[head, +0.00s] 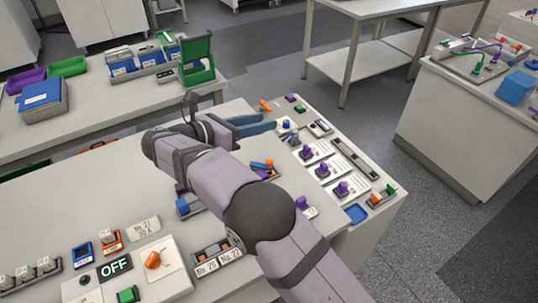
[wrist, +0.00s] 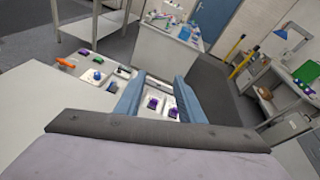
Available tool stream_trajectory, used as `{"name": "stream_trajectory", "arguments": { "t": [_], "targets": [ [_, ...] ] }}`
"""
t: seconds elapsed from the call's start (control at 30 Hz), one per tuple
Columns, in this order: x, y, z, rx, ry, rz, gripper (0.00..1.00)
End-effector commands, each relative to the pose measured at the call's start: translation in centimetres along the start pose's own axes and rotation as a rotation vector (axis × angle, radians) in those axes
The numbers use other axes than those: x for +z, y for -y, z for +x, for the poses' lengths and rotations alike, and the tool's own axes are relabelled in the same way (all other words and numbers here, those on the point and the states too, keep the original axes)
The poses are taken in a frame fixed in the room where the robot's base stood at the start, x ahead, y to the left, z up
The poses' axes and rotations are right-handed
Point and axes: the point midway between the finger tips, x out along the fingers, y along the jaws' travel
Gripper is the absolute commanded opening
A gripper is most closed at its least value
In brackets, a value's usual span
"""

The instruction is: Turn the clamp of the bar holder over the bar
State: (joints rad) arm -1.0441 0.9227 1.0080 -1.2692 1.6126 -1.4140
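My gripper (head: 268,124) reaches over the workbench in the head view, its blue fingers level and pointing right. In the wrist view the two fingers of my gripper (wrist: 160,80) stand wide apart with nothing held between them. White plates with purple parts (wrist: 153,103) show beyond and between the fingers. A long dark holder (head: 355,158) lies along the right part of the bench and may be the bar holder. Its clamp and bar are too small to tell apart. My arm hides part of the bench.
Several white plates with purple parts (head: 325,170) stand in a row right of my gripper. A blue tray (head: 356,213) lies at the bench's right edge. A green case (head: 197,60) stands open on the rear table.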

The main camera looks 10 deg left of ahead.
Motion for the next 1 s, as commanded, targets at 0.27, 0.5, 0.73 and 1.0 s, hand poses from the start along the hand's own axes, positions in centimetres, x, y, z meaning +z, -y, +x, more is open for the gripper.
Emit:
{"name": "stream_trajectory", "arguments": {
  "t": [0.27, 0.5, 0.73, 1.0],
  "targets": [
    [-6.8, 0.2, 2.1, 0.141, 0.081, -0.163, 0.35],
    [-14.3, -0.5, 3.3, 0.311, 0.02, -0.143, 0.35],
    [-15.7, -2.5, 2.5, 0.396, -0.069, 0.043, 0.35],
    [-15.7, -2.6, 2.6, 0.394, -0.082, 0.098, 0.35]
  ]
}}
